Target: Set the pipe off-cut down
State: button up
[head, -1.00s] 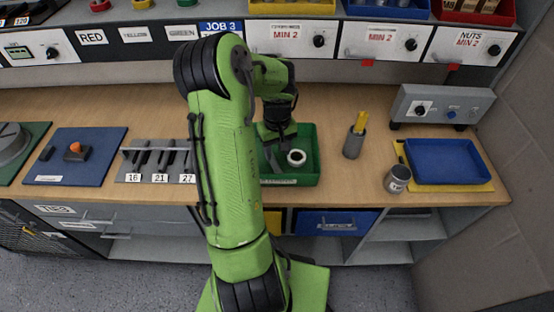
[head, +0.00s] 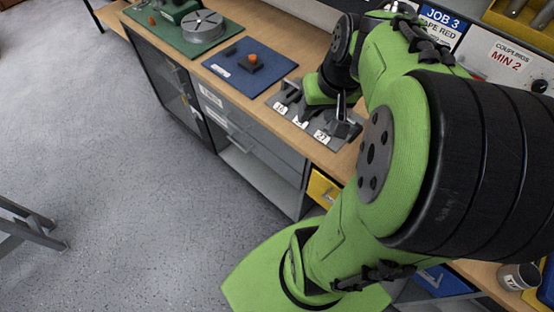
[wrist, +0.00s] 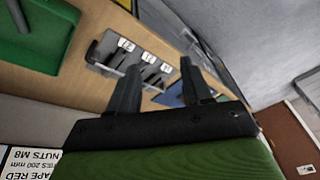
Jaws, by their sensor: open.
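My gripper (wrist: 160,68) is open, with nothing between its two dark fingers in the wrist view. The pipe off-cut is not visible in either current view. A green tray (wrist: 62,25) shows only in part at the upper left of the wrist view, with a dark bar across it that I cannot identify. The tray is hidden behind my arm in the head view. The grey rack (head: 292,112), with tags 16, 21 and 27, lies beyond the fingers in the wrist view (wrist: 100,52).
Left of the rack lies a blue board (head: 228,68) with an orange knob (head: 252,58). A green board with a round grey disc (head: 203,26) is farther left. A grey can (head: 517,276) stands at the lower right. The floor (head: 110,130) left of the bench is open.

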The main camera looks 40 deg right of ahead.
jog(key=s+a+r+n+t, duration=0.1)
jog(key=s+a+n, duration=0.1)
jog(key=a, duration=0.5)
jog(key=s+a+r+n+t, duration=0.1)
jog(key=s+a+n, duration=0.2)
jog(key=s+a, duration=0.2)
jog(key=a, duration=0.3)
jog(key=shift+a+r, duration=0.25)
jog(key=shift+r, duration=0.15)
jog(key=shift+w, duration=0.15)
jog(key=shift+o, duration=0.5)
